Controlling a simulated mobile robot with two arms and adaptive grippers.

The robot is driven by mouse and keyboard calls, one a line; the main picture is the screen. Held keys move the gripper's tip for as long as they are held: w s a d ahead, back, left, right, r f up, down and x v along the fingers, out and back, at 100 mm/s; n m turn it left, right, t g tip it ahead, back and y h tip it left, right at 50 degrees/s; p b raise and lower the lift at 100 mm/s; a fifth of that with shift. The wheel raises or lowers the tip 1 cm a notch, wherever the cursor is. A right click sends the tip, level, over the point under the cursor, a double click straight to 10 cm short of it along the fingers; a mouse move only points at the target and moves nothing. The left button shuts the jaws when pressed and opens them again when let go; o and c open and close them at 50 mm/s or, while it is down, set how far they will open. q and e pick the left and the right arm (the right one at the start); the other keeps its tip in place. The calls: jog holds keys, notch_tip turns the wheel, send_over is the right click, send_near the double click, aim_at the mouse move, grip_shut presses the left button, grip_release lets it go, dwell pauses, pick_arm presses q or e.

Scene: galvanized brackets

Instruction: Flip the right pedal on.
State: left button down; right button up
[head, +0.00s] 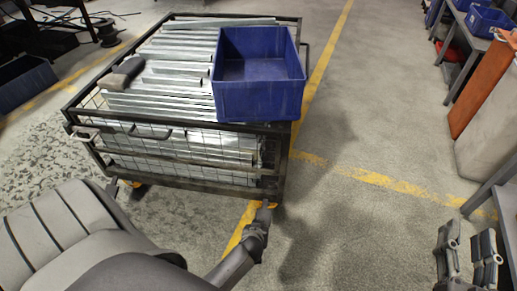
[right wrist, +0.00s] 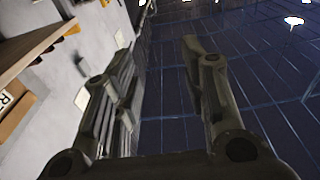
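The wire-sided cart (head: 180,178) stands in the upper middle of the head view. A small yellow-orange part at its front right corner, by the floor, looks like the right pedal (head: 272,205). A similar part, likely the left pedal (head: 135,184), shows at the front left corner. My left gripper (head: 264,212) reaches up from below with its tip at the right pedal, partly covering it. I cannot tell whether they touch, and its fingers show edge-on. My right gripper (head: 468,258) is open and empty at the lower right. Its spread fingers also show in the right wrist view (right wrist: 158,48).
The cart carries galvanized bars (head: 175,60), a dark grey block (head: 122,74) and a blue bin (head: 258,98). Shelving with blue bins (head: 488,20) and an orange panel (head: 482,88) stand at the right. The floor between cart and shelving is clear.

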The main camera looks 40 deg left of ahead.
pick_arm(q)
jog(key=shift+s+d+r+p, duration=0.25)
jog(key=shift+s+r+p, duration=0.05)
jog(key=shift+s+r, duration=0.15)
pick_arm(e)
jog(key=shift+s+d+f+g+h, duration=0.15)
jog(key=shift+s+d+f+g, duration=0.15)
jog(key=shift+f, duration=0.35)
jog(key=shift+s+d+f+g+h, duration=0.15)
jog(key=shift+f+g, duration=0.2)
jog(key=shift+f, duration=0.25)
jog(key=shift+s+d+f+g+h, duration=0.1)
jog(key=shift+d+f+g, duration=0.2)
jog(key=shift+f, duration=0.35)
